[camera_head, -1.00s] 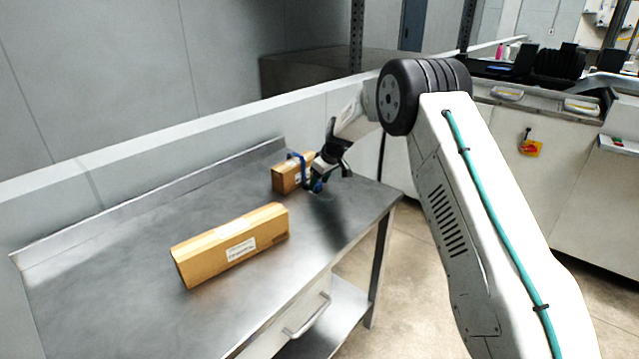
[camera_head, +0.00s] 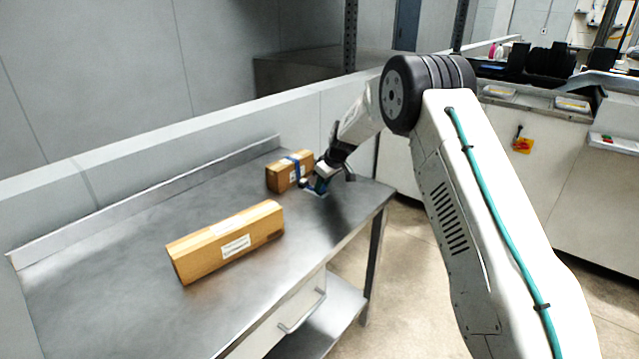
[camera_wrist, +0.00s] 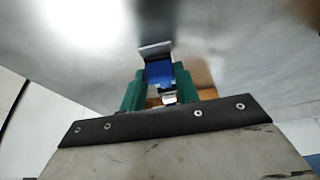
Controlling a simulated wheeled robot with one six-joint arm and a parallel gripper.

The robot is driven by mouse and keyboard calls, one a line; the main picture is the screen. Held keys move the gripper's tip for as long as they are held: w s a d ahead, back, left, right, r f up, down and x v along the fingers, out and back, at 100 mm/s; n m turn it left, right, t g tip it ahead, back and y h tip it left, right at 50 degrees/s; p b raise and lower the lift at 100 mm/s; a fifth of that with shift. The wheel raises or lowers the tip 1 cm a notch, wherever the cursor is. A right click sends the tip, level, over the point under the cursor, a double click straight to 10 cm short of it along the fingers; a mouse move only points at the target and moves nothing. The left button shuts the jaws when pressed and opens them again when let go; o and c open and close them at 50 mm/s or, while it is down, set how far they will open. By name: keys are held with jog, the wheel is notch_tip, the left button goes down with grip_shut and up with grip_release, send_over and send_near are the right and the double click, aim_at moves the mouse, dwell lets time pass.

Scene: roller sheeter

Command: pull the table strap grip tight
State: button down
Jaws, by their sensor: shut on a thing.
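A small cardboard box with a blue strap (camera_head: 297,164) around it sits at the far right part of the steel table (camera_head: 130,222). My gripper (camera_head: 320,186) is low over the tabletop, just right of that box. In the wrist view my gripper (camera_wrist: 160,92) has its green fingers shut on the blue strap grip (camera_wrist: 158,72), with a pale flat edge beyond it. The box (camera_wrist: 198,74) shows partly behind the fingers in the wrist view. The fingers hide part of the grip, and I cannot tell how tight the strap is.
A longer cardboard box (camera_head: 228,243) with white labels lies nearer on the table. A low wall (camera_head: 110,185) runs behind the table. The front tabletop is bare, and a drawer handle (camera_head: 302,311) sticks out below its edge.

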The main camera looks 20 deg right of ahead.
jog(key=shift+s+d, duration=0.1)
jog(key=shift+s, duration=0.1)
jog(key=shift+a, duration=0.2)
jog(key=shift+d, duration=0.1)
jog(key=c, duration=1)
grip_release()
jog(key=shift+d, duration=0.1)
jog(key=shift+c, duration=0.2)
jog(key=shift+d, duration=0.1)
jog(key=shift+d+r, duration=0.1)
jog(key=shift+r, duration=0.15)
jog(key=v, duration=0.7)
